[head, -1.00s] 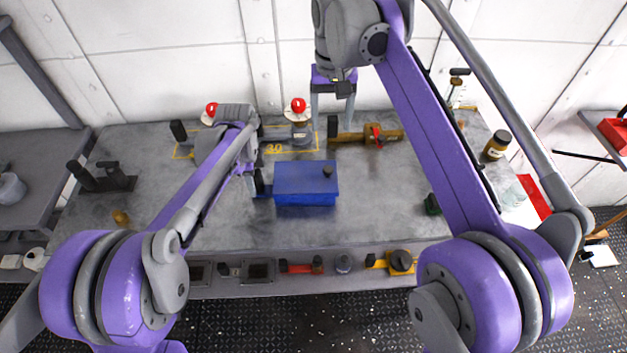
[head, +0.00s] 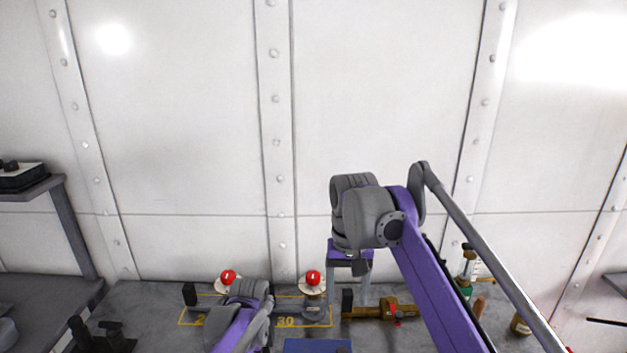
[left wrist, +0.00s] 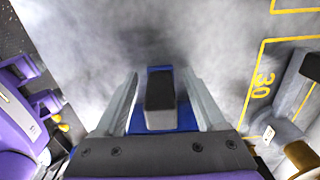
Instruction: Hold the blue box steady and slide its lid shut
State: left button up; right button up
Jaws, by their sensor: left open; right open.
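In the head view only the back of the blue box (head: 317,346) shows at the bottom edge. A dark knob on it is barely visible, and how far the lid is shut cannot be told. In the left wrist view, my left gripper (left wrist: 160,74) is open, its fingers on either side of a dark upright block (left wrist: 160,92) on a blue part of the box (left wrist: 160,122). Whether the fingers touch the block is unclear. My right gripper (head: 350,296) is open and empty, pointing down above the back of the bench, behind the box.
Bottles (head: 466,275) stand at the back right. A riveted white wall (head: 375,100) closes off the back.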

pick_arm(q)
notch_tip(320, 180, up, 12)
jog(key=shift+f, duration=0.2)
jog(key=shift+s+r, duration=0.15)
jog(key=shift+r, duration=0.05)
jog(key=s+a+f+n+t, duration=0.1)
jog(key=s+f+n, duration=0.2)
jog(key=s+n, duration=0.3)
jog(key=s+a+f+n+t, duration=0.2)
jog(key=s+n, duration=0.4)
jog(key=s, duration=0.4)
jog(key=s+a+f+n+t, duration=0.2)
jog(key=s+f+n, duration=0.2)
jog(key=s, duration=0.5)
jog(key=shift+f+n, duration=0.25)
jog(key=shift+n, duration=0.95)
pick_arm(e)
jog(key=s+d+f+t, duration=0.2)
jog(key=s+d+f, duration=0.3)
jog(key=s+f, duration=0.5)
jog(key=s+d+f+t, duration=0.3)
jog(key=s+d+f, duration=0.2)
jog(key=s+f, duration=0.6)
jog(key=s, duration=0.3)
jog(key=shift+s+d, duration=0.35)
